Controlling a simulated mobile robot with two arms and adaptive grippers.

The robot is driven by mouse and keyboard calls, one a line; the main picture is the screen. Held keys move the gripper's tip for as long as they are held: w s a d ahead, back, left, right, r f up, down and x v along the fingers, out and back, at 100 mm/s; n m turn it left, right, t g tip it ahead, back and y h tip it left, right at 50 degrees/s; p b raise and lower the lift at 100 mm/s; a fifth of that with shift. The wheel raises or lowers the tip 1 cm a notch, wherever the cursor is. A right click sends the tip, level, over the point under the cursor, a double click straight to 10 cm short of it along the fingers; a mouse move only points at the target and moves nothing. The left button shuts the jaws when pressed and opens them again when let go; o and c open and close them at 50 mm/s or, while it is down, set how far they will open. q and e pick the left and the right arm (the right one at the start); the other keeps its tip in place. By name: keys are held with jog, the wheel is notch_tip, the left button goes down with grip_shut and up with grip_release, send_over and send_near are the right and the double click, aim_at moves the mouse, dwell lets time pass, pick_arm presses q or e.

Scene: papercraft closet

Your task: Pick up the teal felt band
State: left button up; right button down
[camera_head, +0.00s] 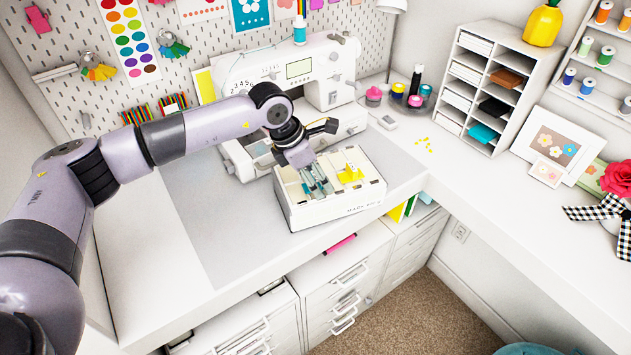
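My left gripper (316,182) reaches down into an open white box (337,211) on the desk, in front of the sewing machine. Small teal patches show at its fingertips in the left part of the box. They may be the teal felt band, but the fingers cover much of it, and I cannot tell whether they are shut on it. A yellow piece (351,174) lies in the box, right of the gripper. My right gripper is not in view.
The white sewing machine (322,60) stands close behind the box. A white sorter (497,77) with a folded teal piece (482,133) stands at the back right. The grey mat (215,225) is clear left of the box; drawers (342,280) are below the desk edge.

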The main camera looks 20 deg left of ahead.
pick_arm(q)
jog(key=c, duration=0.8)
jog(key=shift+o, duration=0.2)
jog(key=shift+r, duration=0.1)
